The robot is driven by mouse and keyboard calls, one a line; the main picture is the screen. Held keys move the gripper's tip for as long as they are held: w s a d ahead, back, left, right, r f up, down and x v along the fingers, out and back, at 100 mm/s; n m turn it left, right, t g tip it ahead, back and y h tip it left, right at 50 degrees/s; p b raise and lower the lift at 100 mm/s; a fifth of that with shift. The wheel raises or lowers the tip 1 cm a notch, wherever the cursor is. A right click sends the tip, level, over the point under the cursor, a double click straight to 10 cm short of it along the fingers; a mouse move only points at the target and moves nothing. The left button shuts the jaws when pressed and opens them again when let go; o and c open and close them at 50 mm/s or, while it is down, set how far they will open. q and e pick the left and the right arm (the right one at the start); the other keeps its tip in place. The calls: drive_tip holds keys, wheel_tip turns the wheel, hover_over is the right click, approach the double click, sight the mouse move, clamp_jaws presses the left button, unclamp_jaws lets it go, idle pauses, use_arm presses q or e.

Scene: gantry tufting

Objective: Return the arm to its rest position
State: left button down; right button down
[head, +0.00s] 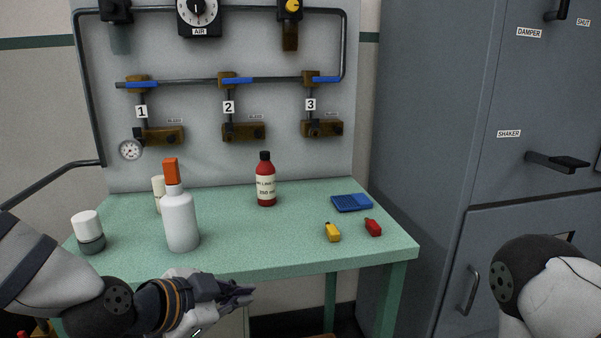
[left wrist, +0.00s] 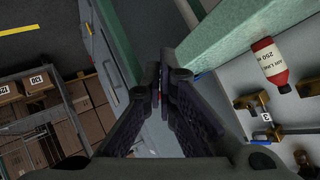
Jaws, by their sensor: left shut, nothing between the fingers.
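My left arm comes in from the lower left in the head view. Its gripper (head: 238,294) is in front of the green table's front edge, low in the picture. In the left wrist view the gripper (left wrist: 162,75) has its dark fingers together, with nothing between them. My right arm (head: 540,285) shows only in part at the lower right; its gripper is out of view.
The green table (head: 300,225) bears a white bottle with orange cap (head: 180,218), a red bottle (head: 265,182), a white-topped jar (head: 88,230), a blue pad (head: 351,202), and yellow (head: 332,232) and red (head: 373,227) small items. A grey cabinet (head: 430,120) stands right.

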use_arm(q)
drive_tip(key=s+a+f+n+g+y, duration=0.35)
drive_tip(key=s+f+n+g, duration=0.3)
drive_tip(key=s+f, duration=1.15)
drive_tip(key=s+a+f+n+g+y, duration=0.1)
drive_tip(key=s+a+f+n+g, duration=0.1)
drive_tip(key=s, duration=0.7)
drive_tip(key=s+a+f+n+g+y, duration=0.2)
drive_tip(key=s+a+f+n, duration=0.3)
drive_tip(key=s, duration=0.4)
drive_tip(key=shift+s+a+f, duration=0.2)
drive_tip(key=shift+a+f, duration=0.1)
drive_tip(key=shift+a, duration=0.55)
